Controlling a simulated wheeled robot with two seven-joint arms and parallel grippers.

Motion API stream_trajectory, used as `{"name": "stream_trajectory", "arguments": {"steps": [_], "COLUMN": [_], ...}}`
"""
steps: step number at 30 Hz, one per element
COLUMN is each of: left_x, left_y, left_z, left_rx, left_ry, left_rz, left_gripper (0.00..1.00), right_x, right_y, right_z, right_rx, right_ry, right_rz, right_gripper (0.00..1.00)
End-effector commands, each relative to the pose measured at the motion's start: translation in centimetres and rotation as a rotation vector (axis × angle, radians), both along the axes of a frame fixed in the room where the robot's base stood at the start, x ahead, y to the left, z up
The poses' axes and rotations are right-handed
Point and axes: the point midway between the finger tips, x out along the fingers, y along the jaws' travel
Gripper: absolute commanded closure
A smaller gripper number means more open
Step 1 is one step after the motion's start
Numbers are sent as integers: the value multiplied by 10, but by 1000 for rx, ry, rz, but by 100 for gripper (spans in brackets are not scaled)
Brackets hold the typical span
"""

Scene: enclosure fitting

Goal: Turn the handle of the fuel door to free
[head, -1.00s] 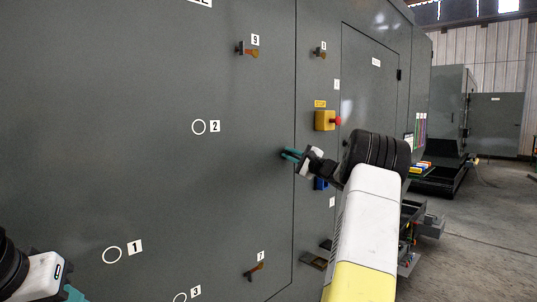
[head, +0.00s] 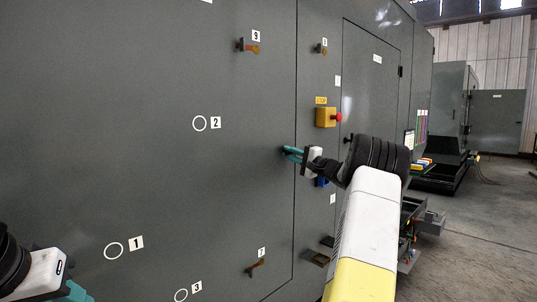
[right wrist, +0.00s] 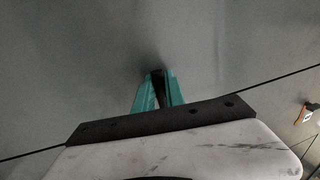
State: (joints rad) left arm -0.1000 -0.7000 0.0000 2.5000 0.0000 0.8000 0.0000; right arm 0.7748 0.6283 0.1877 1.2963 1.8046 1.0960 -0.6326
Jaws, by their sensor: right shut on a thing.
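My right gripper (head: 289,152) reaches the grey cabinet front (head: 160,190) close to a vertical panel seam, in the middle of the head view. Its teal fingers are shut on a small dark handle (right wrist: 157,84), seen between the fingertips in the right wrist view. The fingers hide most of the handle, so its angle is hard to tell. The fuel door's label is not readable here. My left gripper (head: 74,293) shows only partly at the lower left corner, away from the cabinet's handles; its fingertips are cut off.
A yellow box with a red button (head: 326,117) sits right of the seam above my right gripper. Open floor (head: 480,220) lies to the right.

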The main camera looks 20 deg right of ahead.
Motion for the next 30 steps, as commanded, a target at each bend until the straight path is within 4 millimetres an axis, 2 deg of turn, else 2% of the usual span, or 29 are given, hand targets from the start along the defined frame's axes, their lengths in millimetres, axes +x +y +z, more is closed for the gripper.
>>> {"name": "stream_trajectory", "arguments": {"steps": [8,9,12,23,30], "left_x": [0,0,0,0,0], "left_y": [0,0,0,0,0], "left_z": [0,0,0,0,0], "left_rx": [0,0,0,0,0], "left_ry": [0,0,0,0,0], "left_rz": [0,0,0,0,0], "left_gripper": [64,64,64,64,64], "right_x": [0,0,0,-5,-39], "right_y": [1,1,1,-3,-17], "right_z": [-2,-2,-2,-2,-9], "right_rx": [-3,-3,-2,-1,-1], "right_ry": [3,3,2,2,3], "right_rz": [2,2,2,0,-2], "right_gripper": [100,80,64,64,64]}}
